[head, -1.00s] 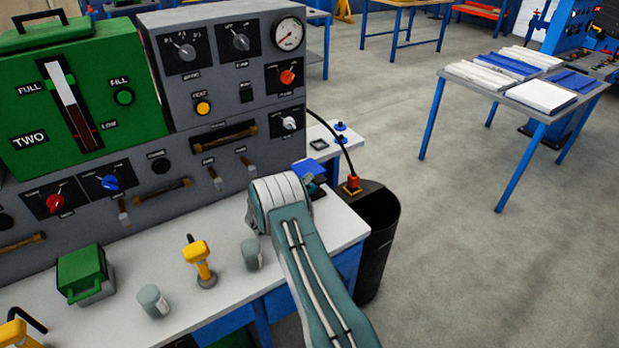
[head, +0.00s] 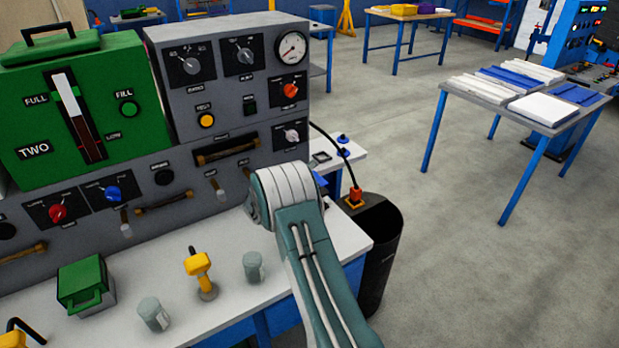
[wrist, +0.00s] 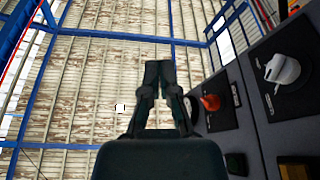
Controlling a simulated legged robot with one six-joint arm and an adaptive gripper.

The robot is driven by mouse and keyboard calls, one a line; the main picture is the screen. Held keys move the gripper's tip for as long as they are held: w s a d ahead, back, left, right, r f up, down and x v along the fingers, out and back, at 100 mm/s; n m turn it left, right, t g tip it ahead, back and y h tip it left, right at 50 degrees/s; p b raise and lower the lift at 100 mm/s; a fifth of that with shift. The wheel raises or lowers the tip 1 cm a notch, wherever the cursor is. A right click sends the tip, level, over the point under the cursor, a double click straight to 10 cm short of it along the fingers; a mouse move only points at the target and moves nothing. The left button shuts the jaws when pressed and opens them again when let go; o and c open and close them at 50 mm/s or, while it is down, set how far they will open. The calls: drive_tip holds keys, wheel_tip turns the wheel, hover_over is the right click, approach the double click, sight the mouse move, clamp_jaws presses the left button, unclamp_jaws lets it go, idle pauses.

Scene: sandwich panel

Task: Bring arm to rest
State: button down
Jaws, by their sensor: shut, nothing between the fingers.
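My gripper (wrist: 160,75) shows in the wrist view with its two dark fingers together and nothing between them. It points up toward the roof, close beside the grey control panel. In the head view only my grey-green arm link shows, in front of the panel's right end; the gripper is hidden there. The grey panel (head: 285,103) stands at the back of the white bench (head: 225,300) and carries knobs, handles and a round gauge. In the wrist view an orange-red knob (wrist: 210,102) and a light grey knob (wrist: 282,68) are to the right of the fingers.
A green box (head: 85,285), a yellow tool (head: 199,270) and two grey cylinders (head: 153,313) stand on the bench. A green unit marked TWO (head: 130,75) is at left. A black bin (head: 385,250) stands right of the bench.

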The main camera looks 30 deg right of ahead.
drive_tip(key=shift+d+r, duration=0.15)
drive_tip(key=shift+d, duration=0.15)
drive_tip(key=s+a+r+n+g+y, duration=0.2)
drive_tip(key=s+a+r+y, duration=0.3)
drive_tip(key=s, duration=0.4)
drive_tip(key=s+a+r+n+g+y, duration=0.1)
drive_tip(key=s+a+r+g+y, duration=0.2)
drive_tip(key=s+r, duration=0.5)
drive_tip(key=s+a+n+t+y, duration=0.8)
drive_tip(key=s+a+y, duration=0.5)
drive_tip(key=s+a, duration=0.6)
drive_tip(key=shift+s+a+f+n, duration=0.2)
drive_tip(key=shift+a+f+n, duration=0.15)
drive_tip(key=shift+a+n, duration=0.25)
